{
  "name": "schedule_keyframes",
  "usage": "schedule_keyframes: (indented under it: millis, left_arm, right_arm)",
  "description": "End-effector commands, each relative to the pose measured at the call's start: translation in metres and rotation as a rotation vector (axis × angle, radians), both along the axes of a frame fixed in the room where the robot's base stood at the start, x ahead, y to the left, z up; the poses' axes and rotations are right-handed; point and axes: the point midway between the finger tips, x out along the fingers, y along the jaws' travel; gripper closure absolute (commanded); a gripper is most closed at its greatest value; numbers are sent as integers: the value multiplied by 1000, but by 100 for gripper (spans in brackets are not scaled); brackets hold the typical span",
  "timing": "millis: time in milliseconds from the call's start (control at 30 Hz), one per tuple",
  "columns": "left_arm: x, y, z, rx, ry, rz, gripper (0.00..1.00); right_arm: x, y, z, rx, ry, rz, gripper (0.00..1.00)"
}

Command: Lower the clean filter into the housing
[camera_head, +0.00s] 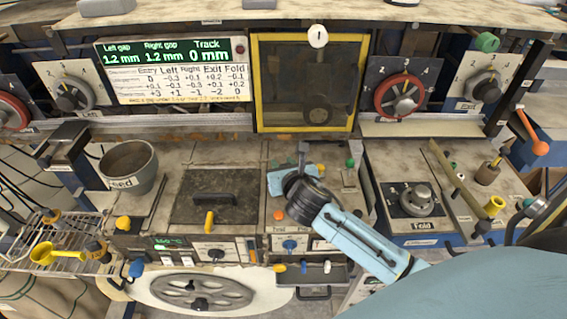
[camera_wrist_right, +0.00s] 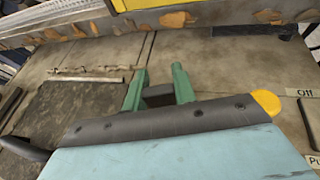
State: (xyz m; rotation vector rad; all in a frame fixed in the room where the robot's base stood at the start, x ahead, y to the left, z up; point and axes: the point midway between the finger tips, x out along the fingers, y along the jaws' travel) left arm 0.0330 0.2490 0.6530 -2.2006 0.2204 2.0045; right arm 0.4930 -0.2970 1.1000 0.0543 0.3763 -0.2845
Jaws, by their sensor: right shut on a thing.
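My right gripper (camera_head: 303,163) is over the middle of the bench, just right of the dark plate. In the right wrist view its two green fingers (camera_wrist_right: 157,88) stand on either side of a small dark block (camera_wrist_right: 158,96) and are shut on it. Most of this block is hidden, and I cannot tell whether it is the clean filter. No housing can be clearly identified in either view. The dark square plate (camera_head: 190,178) with a black handle lies flat on the bench; it also shows in the right wrist view (camera_wrist_right: 75,110). My left gripper is not in view.
The Fold unit (camera_head: 410,226) is at the right, near a slanted yellowish bar (camera_head: 452,178). A yellow-framed window (camera_head: 308,85) and a readout panel (camera_head: 175,72) stand behind.

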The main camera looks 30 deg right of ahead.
Motion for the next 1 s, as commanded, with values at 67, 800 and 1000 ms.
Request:
schedule_keyframes:
  millis: [67,800,1000]
  left_arm:
    - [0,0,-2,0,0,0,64]
    - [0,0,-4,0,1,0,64]
    - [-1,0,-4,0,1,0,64]
  right_arm:
    - [0,0,-3,0,0,0,96]
    - [0,0,-8,0,0,0,48]
    - [-2,0,-8,0,1,0,48]
